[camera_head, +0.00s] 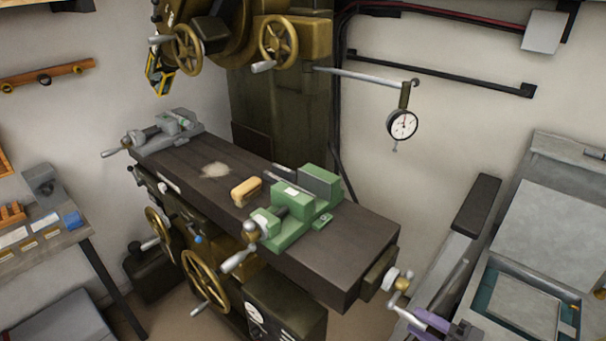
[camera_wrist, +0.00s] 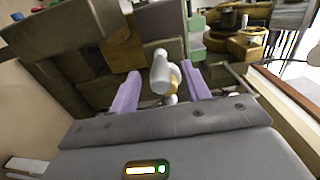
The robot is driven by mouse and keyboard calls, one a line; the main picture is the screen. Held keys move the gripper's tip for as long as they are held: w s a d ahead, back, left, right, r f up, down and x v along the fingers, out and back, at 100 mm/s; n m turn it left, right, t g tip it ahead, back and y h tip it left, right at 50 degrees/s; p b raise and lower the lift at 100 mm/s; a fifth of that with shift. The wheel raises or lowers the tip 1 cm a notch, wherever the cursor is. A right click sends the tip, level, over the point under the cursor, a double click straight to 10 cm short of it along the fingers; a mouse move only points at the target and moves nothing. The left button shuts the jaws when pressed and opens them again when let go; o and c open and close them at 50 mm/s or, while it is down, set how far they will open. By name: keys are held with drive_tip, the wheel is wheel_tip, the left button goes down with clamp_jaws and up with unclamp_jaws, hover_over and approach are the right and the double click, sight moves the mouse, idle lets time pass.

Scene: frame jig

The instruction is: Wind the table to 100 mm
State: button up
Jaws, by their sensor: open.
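The dark milling table (camera_head: 355,238) runs from back left to front right. A crank (camera_head: 392,278) with a pale hub and handle sits at its near right end. My gripper (camera_head: 436,322), with purple fingers, is low at the right, beside this crank. In the wrist view my gripper (camera_wrist: 161,92) is open, with one finger on each side of the crank's pale handle (camera_wrist: 162,72). I cannot tell whether either finger touches it. No table position can be read from these views.
A dial indicator (camera_head: 402,124) hangs from a rod at the back. A bench (camera_head: 40,240) stands left; a grey cabinet (camera_head: 560,190) stands right.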

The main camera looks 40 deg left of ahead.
drive_tip(key=shift+a, duration=0.55)
idle(0.4)
clamp_jaws()
